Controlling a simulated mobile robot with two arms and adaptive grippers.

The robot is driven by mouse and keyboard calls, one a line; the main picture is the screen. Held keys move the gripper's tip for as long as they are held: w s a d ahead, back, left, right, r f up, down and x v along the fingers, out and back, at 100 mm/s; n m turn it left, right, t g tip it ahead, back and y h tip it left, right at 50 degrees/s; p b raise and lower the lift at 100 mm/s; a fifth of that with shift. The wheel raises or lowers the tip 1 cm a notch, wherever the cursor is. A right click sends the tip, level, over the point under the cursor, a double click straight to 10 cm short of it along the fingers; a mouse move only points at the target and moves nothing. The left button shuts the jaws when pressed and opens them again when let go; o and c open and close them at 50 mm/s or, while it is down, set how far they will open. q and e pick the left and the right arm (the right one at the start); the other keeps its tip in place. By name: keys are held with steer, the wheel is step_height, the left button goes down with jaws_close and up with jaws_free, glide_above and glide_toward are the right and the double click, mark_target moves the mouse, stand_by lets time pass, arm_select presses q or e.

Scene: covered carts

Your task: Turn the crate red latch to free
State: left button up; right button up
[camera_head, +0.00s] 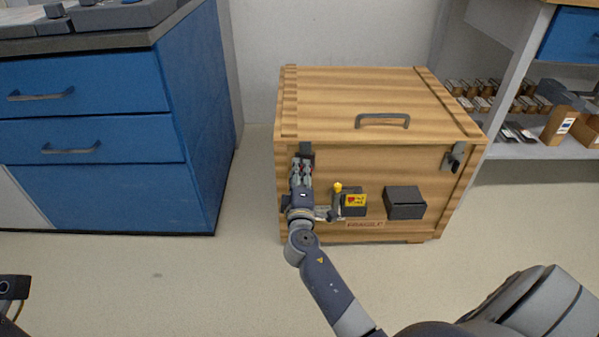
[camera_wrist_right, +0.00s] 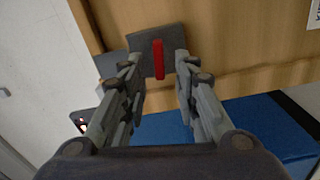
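The wooden crate (camera_head: 380,90) stands on the floor, its lid down. In the right wrist view, the red latch (camera_wrist_right: 158,60) is a narrow red bar on a dark grey plate (camera_wrist_right: 140,40) at the crate. My right gripper (camera_wrist_right: 157,70) is open, with one fingertip on each side of the red bar and visible gaps between. In the head view, my right gripper (camera_head: 302,168) is at the left of the crate's front, below a dark latch plate (camera_head: 306,148), and hides the red bar. The fingers of my left gripper are not in view.
The crate's front also has a yellow-knobbed lever (camera_head: 338,188), a dark box (camera_head: 405,203) and a metal latch (camera_head: 454,157) at right. A blue cabinet (camera_head: 190,110) stands left, a stocked shelf (camera_head: 525,150) right. Floor in front is clear.

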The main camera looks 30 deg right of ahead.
steer(key=v, duration=1.1)
steer(key=shift+s, duration=0.25)
